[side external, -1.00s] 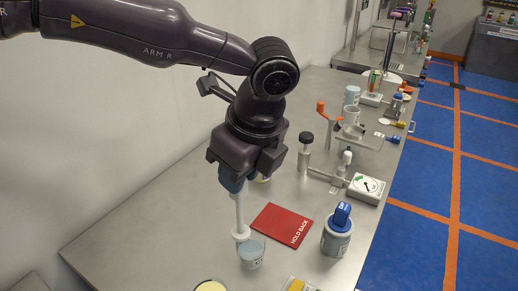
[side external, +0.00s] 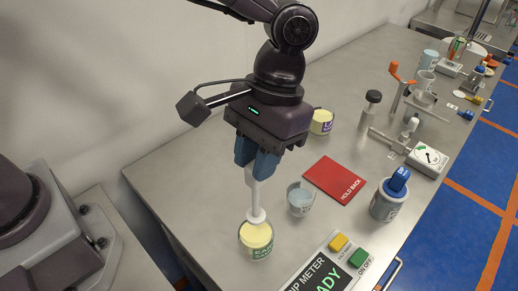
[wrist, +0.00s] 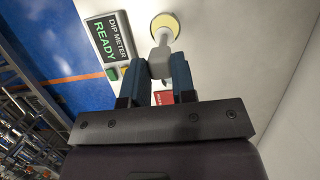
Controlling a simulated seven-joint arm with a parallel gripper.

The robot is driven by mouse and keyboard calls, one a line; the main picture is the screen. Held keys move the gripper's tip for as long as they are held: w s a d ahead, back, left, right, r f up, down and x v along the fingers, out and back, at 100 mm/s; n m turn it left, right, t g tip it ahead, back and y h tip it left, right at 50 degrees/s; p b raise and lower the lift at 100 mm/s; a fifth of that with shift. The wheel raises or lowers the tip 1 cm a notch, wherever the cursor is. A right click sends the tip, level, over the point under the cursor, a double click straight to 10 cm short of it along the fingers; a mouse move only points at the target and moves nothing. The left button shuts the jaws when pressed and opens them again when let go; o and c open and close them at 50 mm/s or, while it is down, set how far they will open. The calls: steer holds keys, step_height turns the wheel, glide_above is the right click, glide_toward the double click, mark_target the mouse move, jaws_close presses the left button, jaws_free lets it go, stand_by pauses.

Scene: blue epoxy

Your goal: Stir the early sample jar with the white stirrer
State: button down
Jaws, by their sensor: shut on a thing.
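My gripper (side external: 259,160) is shut on the upper part of the white stirrer (side external: 256,195), which hangs nearly upright. The stirrer's round white foot is at the mouth of a jar of pale yellow contents (side external: 257,250), overlapping its far rim; I cannot tell whether it is inside or just above. The jar has a green label that seems to start with "EAR". In the wrist view, the stirrer (wrist: 160,58) runs from between my fingers (wrist: 157,82) towards the jar's yellow mouth (wrist: 155,20).
A clear jar of bluish contents (side external: 300,199) stands close right of the yellow jar. A red "HOLD BACK" card (side external: 336,179), a blue-topped grey jar (side external: 387,202) and a dip meter reading "READY" (side external: 325,272) lie further right. Another yellow jar with a purple label (side external: 321,121) stands behind.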

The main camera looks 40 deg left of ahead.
mark_target(258, 194)
steer(key=shift+f, duration=4.75)
